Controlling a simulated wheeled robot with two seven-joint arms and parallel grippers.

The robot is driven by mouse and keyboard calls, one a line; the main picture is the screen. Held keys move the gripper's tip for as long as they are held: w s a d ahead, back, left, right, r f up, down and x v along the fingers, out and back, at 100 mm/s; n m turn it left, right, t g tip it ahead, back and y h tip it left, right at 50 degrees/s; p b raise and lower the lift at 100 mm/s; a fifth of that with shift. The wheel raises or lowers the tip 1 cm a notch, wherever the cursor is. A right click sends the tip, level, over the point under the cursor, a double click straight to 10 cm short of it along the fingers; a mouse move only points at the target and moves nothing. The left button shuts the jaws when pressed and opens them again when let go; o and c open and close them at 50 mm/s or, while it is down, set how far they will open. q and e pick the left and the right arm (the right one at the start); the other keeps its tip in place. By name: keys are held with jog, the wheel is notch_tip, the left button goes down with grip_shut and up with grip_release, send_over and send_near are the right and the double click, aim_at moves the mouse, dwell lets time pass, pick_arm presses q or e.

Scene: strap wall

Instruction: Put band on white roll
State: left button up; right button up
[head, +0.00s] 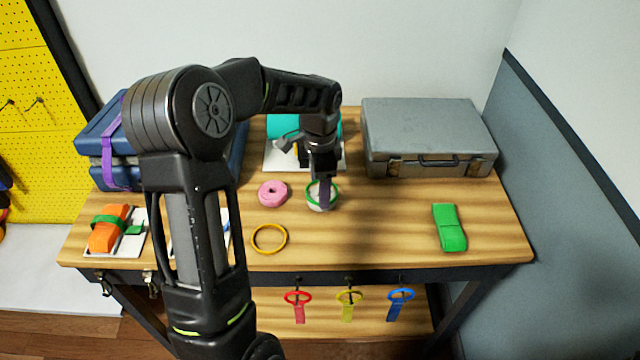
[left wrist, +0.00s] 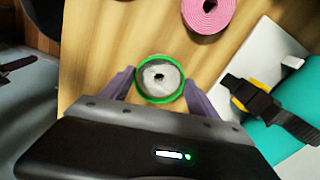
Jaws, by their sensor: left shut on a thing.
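A white roll (head: 321,206) stands on the table front of centre, and it also shows in the left wrist view (left wrist: 160,76). A green band (head: 310,187) rings its top; in the left wrist view the band (left wrist: 160,101) forms a full circle with the white roll inside it. My left gripper (head: 324,194) points down over the roll. Its purple fingers sit on opposite sides of the band and are shut on it. I cannot tell whether the band rests on the roll or is held slightly above its base. My right gripper is not in view.
A pink roll (head: 272,193) and a yellow-orange ring (head: 269,239) lie close by on the left. A grey case (head: 425,135) stands back right, a folded green strap (head: 449,228) front right. A teal roll (head: 275,124) lies behind.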

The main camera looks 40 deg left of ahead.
pick_arm(q)
jog(key=shift+f+b, duration=0.55)
jog(key=shift+f, duration=0.4)
dwell(1.2)
jog(key=o, duration=1.4)
jog(key=shift+c, duration=0.2)
jog(key=shift+r, duration=0.1)
jog(key=shift+r+p, duration=3)
jog(key=shift+r, duration=0.95)
